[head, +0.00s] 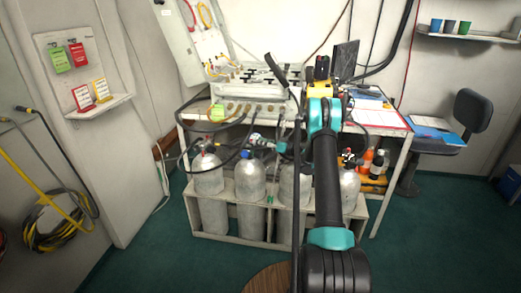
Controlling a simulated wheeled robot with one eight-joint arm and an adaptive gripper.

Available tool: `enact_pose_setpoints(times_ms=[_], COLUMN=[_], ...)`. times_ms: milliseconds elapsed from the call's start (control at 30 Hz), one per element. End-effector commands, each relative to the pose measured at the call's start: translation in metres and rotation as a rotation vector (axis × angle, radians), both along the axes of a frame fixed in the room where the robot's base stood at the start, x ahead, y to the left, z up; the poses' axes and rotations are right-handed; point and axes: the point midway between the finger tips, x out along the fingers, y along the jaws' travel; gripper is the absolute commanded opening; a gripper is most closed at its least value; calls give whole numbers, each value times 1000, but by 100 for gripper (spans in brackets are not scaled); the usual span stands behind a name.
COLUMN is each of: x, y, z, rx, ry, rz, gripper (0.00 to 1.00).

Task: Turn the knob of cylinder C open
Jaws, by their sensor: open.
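Several grey cylinders stand in a row in a low rack (240,240) under the panel table. The leftmost cylinder (208,180) has a red part at its top. A second cylinder (250,182) stands beside it, then a third (287,185), partly behind my arm, and one more at the right (349,187). I cannot read any letters, so I cannot tell which is C by label.
The air panel (245,95) with hoses stands on the table (390,124) above the cylinders. Dark hoses hang in front of the rack. Orange bottles (372,162) and a chair (470,125) are at the right. Green floor (160,255) in front is mostly clear.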

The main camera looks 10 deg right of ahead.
Motion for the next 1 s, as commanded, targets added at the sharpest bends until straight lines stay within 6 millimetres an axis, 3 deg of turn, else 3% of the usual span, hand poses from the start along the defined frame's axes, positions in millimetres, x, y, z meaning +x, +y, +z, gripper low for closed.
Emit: enact_pose_setpoints(times_ms=[133, 633, 767, 1000], x=[0, -6, -25, -81], y=[0, 6, 20, 44], z=[12, 22, 39, 68], rx=[0, -21, -73, -205], ry=[0, 32, 111, 304], rz=[0, 5, 12, 1], gripper=[56, 56, 56, 56])
